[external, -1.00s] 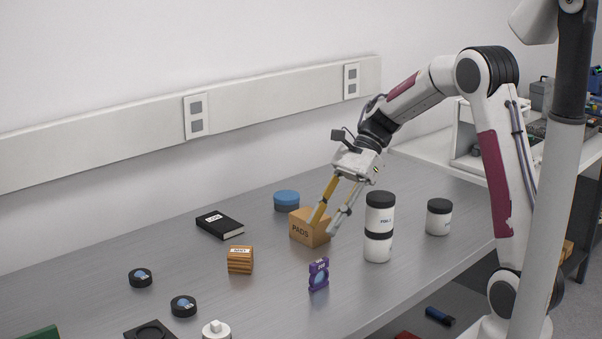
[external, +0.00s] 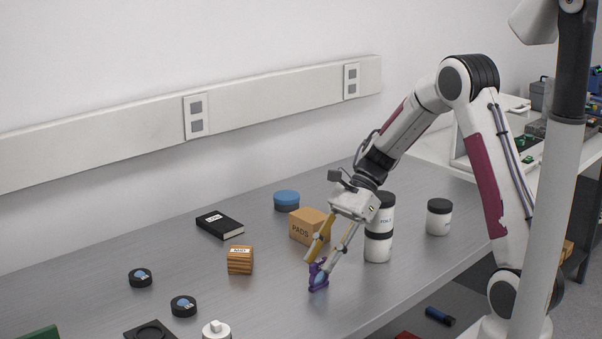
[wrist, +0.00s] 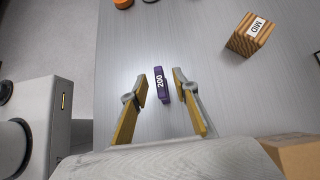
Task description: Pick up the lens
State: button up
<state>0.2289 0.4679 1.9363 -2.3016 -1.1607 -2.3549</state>
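The lens, in a purple holder with a blue round face (external: 318,280), stands upright on the grey bench near its front edge. In the wrist view, the top edge of the purple holder (wrist: 161,90) reads "200". My gripper (external: 321,262) points down over it, with the fingertips at its upper part. In the wrist view my gripper (wrist: 161,82) is open, one yellow-padded finger on each side of the holder, with a visible gap on both sides. The fingers partly cover the holder in the external view.
A cardboard PADS box (external: 305,226) stands just behind my gripper. Stacked white jars with black lids (external: 378,248) stand close to its right. A striped wooden block (external: 240,260) is to the left. Two black discs with blue tops (external: 140,277) (external: 183,305) lie farther left.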

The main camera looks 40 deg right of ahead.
aim_at(312, 274)
jog(key=shift+a+f, duration=0.1)
jog(key=shift+a, duration=0.05)
jog(key=shift+x, duration=3)
grip_shut()
